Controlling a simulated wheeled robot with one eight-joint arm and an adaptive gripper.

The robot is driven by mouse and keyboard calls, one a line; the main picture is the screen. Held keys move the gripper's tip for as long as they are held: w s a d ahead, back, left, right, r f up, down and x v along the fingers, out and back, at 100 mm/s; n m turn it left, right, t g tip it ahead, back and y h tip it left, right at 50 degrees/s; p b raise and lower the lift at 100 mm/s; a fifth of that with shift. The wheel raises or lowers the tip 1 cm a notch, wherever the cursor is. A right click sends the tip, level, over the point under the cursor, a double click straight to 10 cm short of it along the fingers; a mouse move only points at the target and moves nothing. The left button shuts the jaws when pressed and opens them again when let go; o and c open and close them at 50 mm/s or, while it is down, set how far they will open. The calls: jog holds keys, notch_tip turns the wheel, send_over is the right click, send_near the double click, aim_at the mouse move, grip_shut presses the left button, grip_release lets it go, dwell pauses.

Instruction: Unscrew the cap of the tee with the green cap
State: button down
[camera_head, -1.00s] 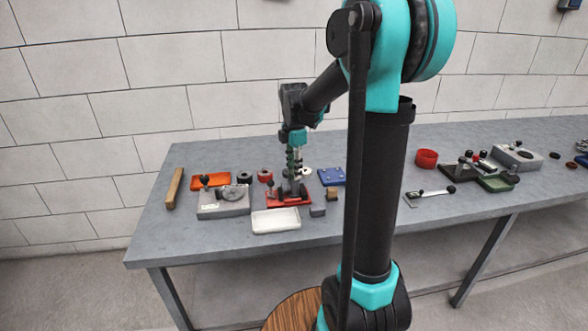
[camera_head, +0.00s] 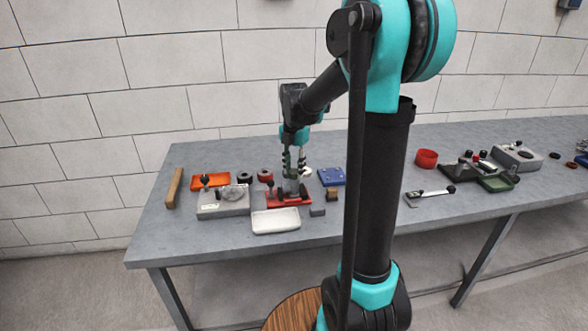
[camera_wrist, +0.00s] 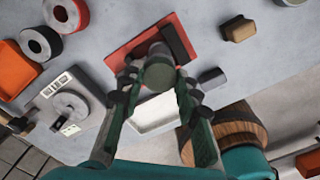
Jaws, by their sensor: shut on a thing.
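The tee stands upright on a red base (camera_head: 283,198) on the grey table, and its grey body (camera_head: 291,186) shows just below my fingers in the head view. In the wrist view, its dull green round cap (camera_wrist: 159,74) lies between my fingertips, above the red base (camera_wrist: 128,54). My gripper (camera_head: 294,166) points straight down over the tee. In the wrist view my gripper (camera_wrist: 157,84) has one finger on each side of the cap, shut on it. The cap's thread and most of the tee's body are hidden.
A white tray (camera_head: 276,220) lies in front of the red base. A grey fixture with a dial (camera_head: 222,204) stands to the left, an orange tray (camera_head: 210,180) behind it. A blue plate (camera_head: 332,176) and a small brown block (camera_head: 331,193) are close on the right.

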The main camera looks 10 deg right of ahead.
jog(key=n, duration=0.4)
jog(key=shift+n, duration=0.3)
jog(key=c, duration=1.2)
grip_release()
